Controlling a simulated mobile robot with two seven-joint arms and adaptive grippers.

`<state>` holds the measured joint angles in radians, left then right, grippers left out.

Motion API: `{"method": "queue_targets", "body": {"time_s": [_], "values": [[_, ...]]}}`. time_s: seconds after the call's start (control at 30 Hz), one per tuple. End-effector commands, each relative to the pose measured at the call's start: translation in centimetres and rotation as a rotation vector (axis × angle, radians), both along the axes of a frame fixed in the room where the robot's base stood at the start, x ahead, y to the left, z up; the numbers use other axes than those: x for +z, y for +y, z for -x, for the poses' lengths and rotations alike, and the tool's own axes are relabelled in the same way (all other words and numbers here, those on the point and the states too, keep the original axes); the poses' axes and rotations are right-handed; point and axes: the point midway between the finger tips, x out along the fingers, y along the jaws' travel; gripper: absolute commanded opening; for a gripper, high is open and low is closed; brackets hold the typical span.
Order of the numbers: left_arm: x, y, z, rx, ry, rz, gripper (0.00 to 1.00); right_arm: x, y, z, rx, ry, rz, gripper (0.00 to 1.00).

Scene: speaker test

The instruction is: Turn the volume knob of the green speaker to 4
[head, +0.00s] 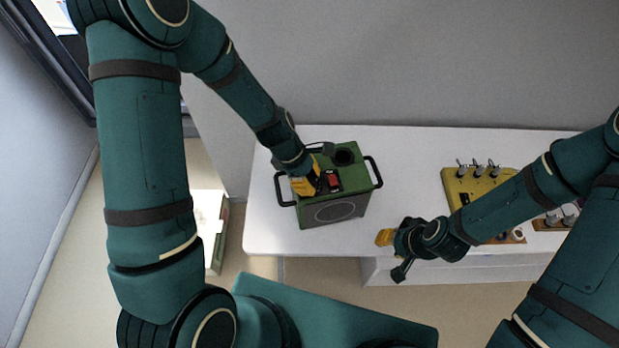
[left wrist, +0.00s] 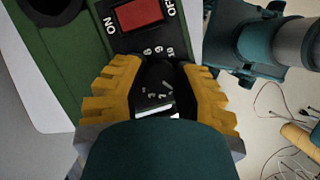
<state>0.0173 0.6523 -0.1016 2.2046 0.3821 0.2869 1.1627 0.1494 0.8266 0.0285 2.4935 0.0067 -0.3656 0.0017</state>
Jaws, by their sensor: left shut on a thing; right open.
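The green speaker (head: 352,179) stands on the white table, with black side handles, a grey front and a dark round part on top. Its red ON/OFF switch (head: 333,181) shows, also in the left wrist view (left wrist: 139,15). My left gripper (head: 306,184) is over the speaker's top left part. In the left wrist view its yellow fingers (left wrist: 157,82) are shut on the black volume knob (left wrist: 158,72), one on each side. Printed 8, 9 and 10 show beside the knob; other marks are partly hidden, and I cannot tell its setting. My right gripper (head: 388,250) is open and empty near the table's front edge.
A yellow board (head: 462,184) with several metal switches lies on the table's right, partly behind my right arm. Wooden pieces with round fittings (head: 549,221) lie near it. The white table (head: 415,160) is clear between speaker and board.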

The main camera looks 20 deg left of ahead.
Motion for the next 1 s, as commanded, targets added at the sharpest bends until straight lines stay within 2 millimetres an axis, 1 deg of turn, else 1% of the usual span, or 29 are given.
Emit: {"method": "queue_targets", "body": {"time_s": [0.1, 0.4, 0.7, 1.0], "values": [[0.1, -0.1, 0.0, -0.104, 0.003, 0.000, 0.00, 0.7, 0.0, 0.0, 0.000, 0.000, -0.001, 0.36], [0.0, -0.1, 0.0, -0.391, 0.003, 0.001, 0.00, 1.6, -0.1, 0.1, 0.000, -0.001, -0.003, 0.36], [-0.1, -0.1, 0.0, -0.678, 0.004, -0.001, 0.00, 2.0, -0.1, 0.1, 0.001, -0.001, -0.004, 0.36], [-0.1, -0.2, 0.0, -0.963, 0.004, 0.001, 0.00, 1.9, -0.1, 0.1, 0.001, -0.001, -0.004, 0.36]]}}
